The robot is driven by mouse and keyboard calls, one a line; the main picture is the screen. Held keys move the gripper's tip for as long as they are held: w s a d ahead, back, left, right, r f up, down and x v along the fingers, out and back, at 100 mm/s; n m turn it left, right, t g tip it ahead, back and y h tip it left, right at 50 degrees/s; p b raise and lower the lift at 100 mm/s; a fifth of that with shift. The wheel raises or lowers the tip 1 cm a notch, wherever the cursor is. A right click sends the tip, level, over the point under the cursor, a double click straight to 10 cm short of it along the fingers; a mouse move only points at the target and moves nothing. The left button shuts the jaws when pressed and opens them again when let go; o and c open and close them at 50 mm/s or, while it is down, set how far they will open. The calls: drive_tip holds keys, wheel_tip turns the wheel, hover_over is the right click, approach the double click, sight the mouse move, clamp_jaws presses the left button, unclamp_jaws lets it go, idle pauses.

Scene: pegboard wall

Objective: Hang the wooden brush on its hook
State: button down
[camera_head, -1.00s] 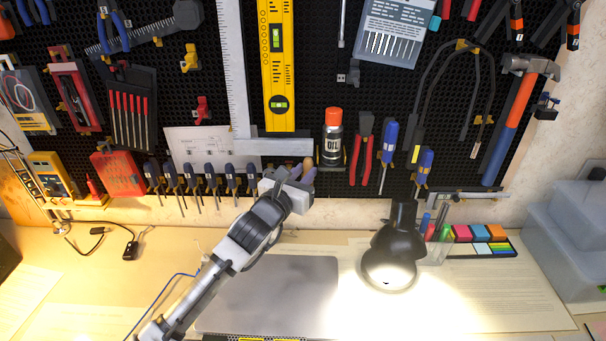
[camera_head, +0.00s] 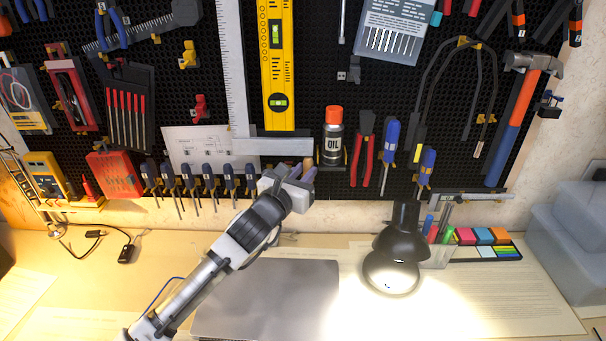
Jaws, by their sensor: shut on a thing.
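My gripper (camera_head: 306,174) is in front of the lower edge of the black pegboard, left of and below the oil can. It is shut on the wooden brush (camera_head: 308,162). Only a small tan end of the brush shows above the fingers; the rest is hidden by the gripper. Empty-looking holders on the board are a yellow one (camera_head: 188,54) at upper left, a red one (camera_head: 199,107) below it and a dark one (camera_head: 349,73) right of the level. I cannot tell which is the brush's hook.
The oil can (camera_head: 333,140) and red pliers (camera_head: 362,150) are close at the right. A row of screwdrivers (camera_head: 209,180) hangs to the left. A lit lamp (camera_head: 392,262) stands on the bench at right.

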drive_tip(key=c, duration=1.2)
unclamp_jaws()
